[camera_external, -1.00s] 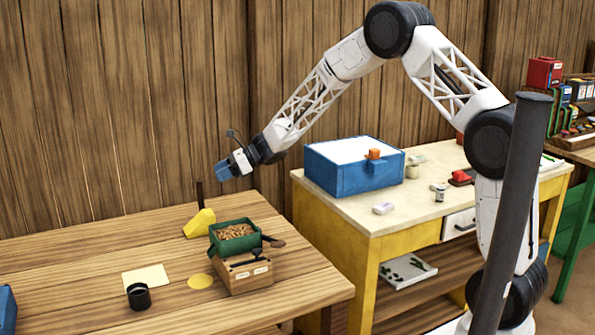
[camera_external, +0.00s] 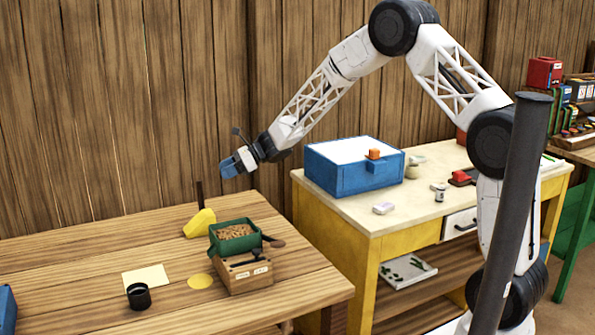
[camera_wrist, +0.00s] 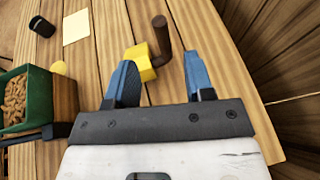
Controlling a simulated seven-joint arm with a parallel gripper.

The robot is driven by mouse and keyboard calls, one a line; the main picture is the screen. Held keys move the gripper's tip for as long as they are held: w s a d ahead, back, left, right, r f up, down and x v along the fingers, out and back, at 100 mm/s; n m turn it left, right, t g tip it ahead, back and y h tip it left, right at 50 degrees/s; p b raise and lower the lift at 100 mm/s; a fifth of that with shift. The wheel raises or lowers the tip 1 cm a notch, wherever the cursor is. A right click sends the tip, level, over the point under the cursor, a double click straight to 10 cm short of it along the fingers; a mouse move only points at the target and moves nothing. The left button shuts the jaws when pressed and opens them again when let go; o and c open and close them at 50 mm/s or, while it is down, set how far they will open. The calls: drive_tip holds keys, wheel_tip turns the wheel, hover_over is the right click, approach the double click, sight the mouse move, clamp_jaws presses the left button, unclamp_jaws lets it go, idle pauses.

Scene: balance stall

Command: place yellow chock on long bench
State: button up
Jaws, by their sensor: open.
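The yellow chock (camera_external: 200,223) sits on the brown wooden long bench (camera_external: 80,259), near its far side, with a dark upright peg or handle beside it. In the wrist view the yellow chock (camera_wrist: 144,66) shows beyond and between the fingertips, next to the dark brown peg (camera_wrist: 161,38). My gripper (camera_external: 226,170) is open and empty, with blue fingers, in the air above and to the right of the chock. In the wrist view my gripper (camera_wrist: 160,82) shows its two blue fingers well apart.
A green bin of brown pieces (camera_external: 236,240) stands on a wooden box (camera_external: 245,276) right of the chock. A black cup (camera_external: 138,297), a pale yellow sheet (camera_external: 146,277) and a yellow disc (camera_external: 200,281) lie in front. A blue box (camera_external: 342,177) stands on the yellow table.

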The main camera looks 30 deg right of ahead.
drive_tip(key=d+r+m+t+h, duration=0.5)
drive_tip(key=d+r+m+t, duration=0.2)
drive_tip(key=d+r+m, duration=0.55)
drive_tip(key=s+d+r+m+t+h, duration=0.1)
drive_tip(key=s+d+r+m+h, duration=0.25)
drive_tip(key=s+d+m, duration=0.35)
drive_tip(key=s+d+r+m+t+h, duration=0.1)
drive_tip(key=s+d+r+m+h, duration=0.3)
drive_tip(key=d+m, duration=0.45)
drive_tip(key=s+d+m+g+h, duration=0.1)
drive_tip(key=s+d+m+g, duration=0.1)
drive_tip(key=s+d+m, duration=0.65)
drive_tip(key=s+d+m+g+h, duration=0.15)
drive_tip(key=s+m, duration=0.35)
drive_tip(key=s, duration=0.8)
drive_tip(key=s+f+m+g, duration=0.2)
drive_tip(key=s+m, duration=0.3)
drive_tip(key=s, duration=0.5)
drive_tip(key=s+f+m+g+y, duration=0.1)
drive_tip(key=s+m, duration=0.4)
drive_tip(key=s, duration=0.5)
drive_tip(key=shift+s+a+f+g+y, duration=0.35)
drive_tip(key=shift+f+g, duration=0.3)
drive_tip(key=shift+g, duration=0.6)
